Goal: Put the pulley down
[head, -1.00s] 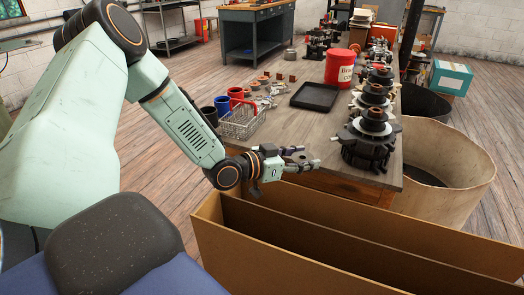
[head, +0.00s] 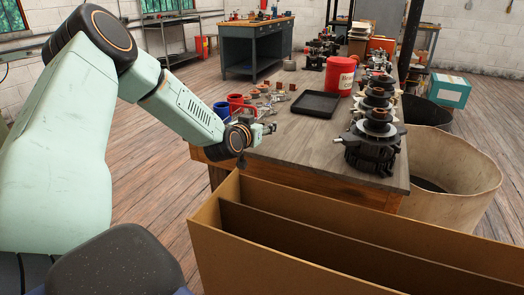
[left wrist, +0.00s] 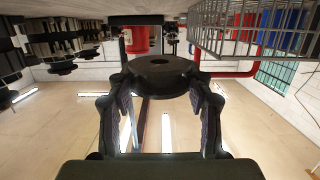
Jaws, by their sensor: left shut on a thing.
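The pulley (left wrist: 160,75) is a dark round disc with a hole in its middle. In the left wrist view it sits between the two fingers of my left gripper (left wrist: 160,88), which is shut on it. In the head view my left gripper (head: 268,129) is over the left part of the workbench, close to the wire basket. The pulley is hard to make out there, and I cannot tell its height above the bench. My right gripper is not in view.
A black tray (head: 316,104) and a red canister (head: 339,76) stand farther back on the workbench (head: 310,142). Stacked dark alternator parts (head: 370,150) line its right side. The wire basket (left wrist: 258,30) is close beside the pulley. An open cardboard box (head: 232,200) stands in front.

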